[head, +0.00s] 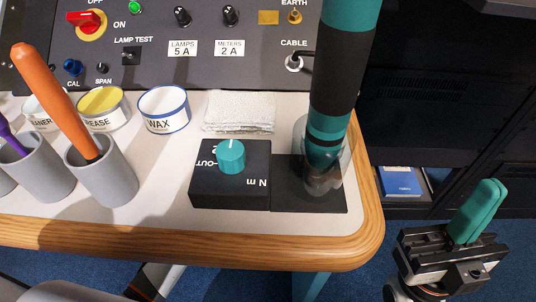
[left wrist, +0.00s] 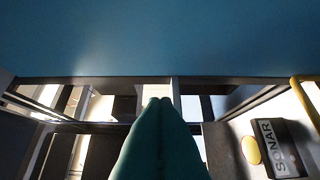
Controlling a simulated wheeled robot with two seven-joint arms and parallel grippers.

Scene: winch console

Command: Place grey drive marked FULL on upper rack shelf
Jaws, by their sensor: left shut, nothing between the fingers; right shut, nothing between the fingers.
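I do not see a grey drive marked FULL in either view. A dark cabinet or rack (head: 435,95) stands at the right of the head view; I cannot tell which shelf is the upper one. My right gripper (head: 495,184) is at the lower right, beyond the console's right edge. Its teal fingers are shut together and empty. My left gripper (left wrist: 159,101) shows only in the left wrist view, with its teal fingers shut and empty. Dark frames and pale openings lie beyond its tips.
The console desk (head: 250,235) has a wooden front edge. A tall teal-and-black tool (head: 342,70) stands in a clear holder beside a black box with a teal knob (head: 231,156). Grey cups (head: 103,180) hold tools. A blue book (head: 398,182) lies low right. A SONAR label (left wrist: 275,147) shows.

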